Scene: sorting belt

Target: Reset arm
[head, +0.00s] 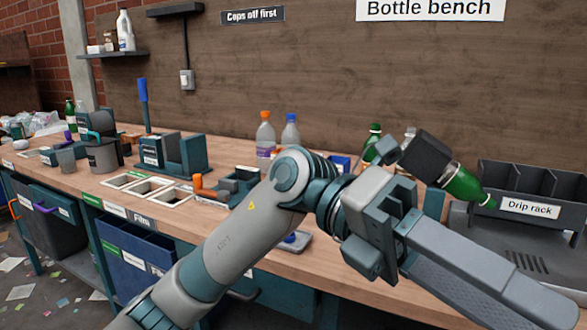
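My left arm comes in from the lower left and bends across the middle of the head view. Its gripper (520,300) points to the lower right, close to the camera, with long grey fingers. The finger ends run toward the picture's bottom right corner, and I cannot tell whether there is a gap between them. I see nothing clearly held in it. My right gripper is not in view.
A wooden bench (70,178) runs along the wall. A tilted green bottle (463,184) shows beside the drip rack (570,210), partly hidden by a dark block. Capped bottles (265,138) stand at the back. White-framed openings (122,181) lie at left.

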